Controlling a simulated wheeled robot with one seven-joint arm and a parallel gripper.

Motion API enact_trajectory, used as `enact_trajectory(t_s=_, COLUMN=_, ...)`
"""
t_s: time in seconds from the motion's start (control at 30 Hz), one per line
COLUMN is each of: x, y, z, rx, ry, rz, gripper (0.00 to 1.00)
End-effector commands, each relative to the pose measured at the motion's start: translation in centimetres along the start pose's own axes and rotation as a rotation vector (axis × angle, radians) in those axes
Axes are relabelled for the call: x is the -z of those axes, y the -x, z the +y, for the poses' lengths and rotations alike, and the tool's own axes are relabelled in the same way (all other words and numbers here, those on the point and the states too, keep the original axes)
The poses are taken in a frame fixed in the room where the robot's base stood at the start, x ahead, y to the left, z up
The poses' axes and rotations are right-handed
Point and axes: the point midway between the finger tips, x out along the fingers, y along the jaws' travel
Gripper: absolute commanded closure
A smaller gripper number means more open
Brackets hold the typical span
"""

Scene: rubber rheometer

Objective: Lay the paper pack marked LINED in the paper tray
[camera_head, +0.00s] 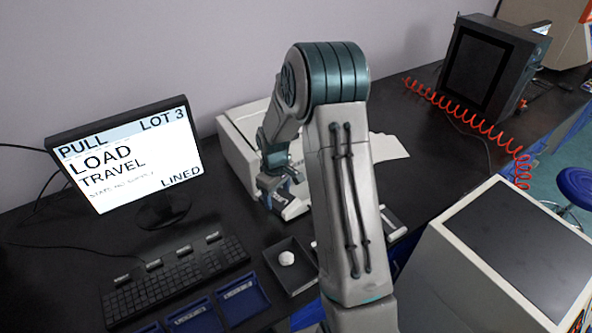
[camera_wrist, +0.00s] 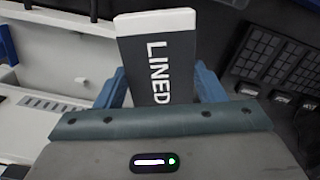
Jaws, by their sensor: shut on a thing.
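The pack marked LINED (camera_wrist: 158,62) is a dark block with a white end band and white lettering. In the wrist view it stands out between the blue fingers of my gripper (camera_wrist: 162,88), which is shut on it. In the head view my gripper (camera_head: 281,192) is low at the front of a white machine (camera_head: 237,150), partly behind my arm. I cannot clearly make out the pack there. The white machine also fills the left of the wrist view (camera_wrist: 65,60). My arm hides much of it, and I cannot tell which part is the paper tray.
A monitor (camera_head: 130,160) reading LOAD TRAVEL and LINED stands at left behind a keyboard (camera_head: 175,280). Blue trays (camera_head: 243,300) and a black tray (camera_head: 305,283) holding a white lump (camera_head: 287,258) lie in front. A red coiled cable (camera_head: 470,120) and a large grey-topped machine (camera_head: 520,250) are at right.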

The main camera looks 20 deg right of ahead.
Motion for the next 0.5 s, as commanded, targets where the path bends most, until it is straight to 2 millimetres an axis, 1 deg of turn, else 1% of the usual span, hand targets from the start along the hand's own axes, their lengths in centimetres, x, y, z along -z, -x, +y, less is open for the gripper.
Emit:
enact_trajectory(t_s=0.03, x=0.5, y=-0.5, z=1.0, rx=-0.001, ry=0.078, rz=0.002, gripper=0.63)
enact_trajectory(t_s=0.2, x=1.5, y=-0.7, z=3.9, rx=-0.002, ry=0.375, rz=0.002, gripper=0.63)
enact_trajectory(t_s=0.5, x=2.5, y=-0.7, z=9.0, rx=-0.001, ry=0.883, rz=0.002, gripper=0.63)
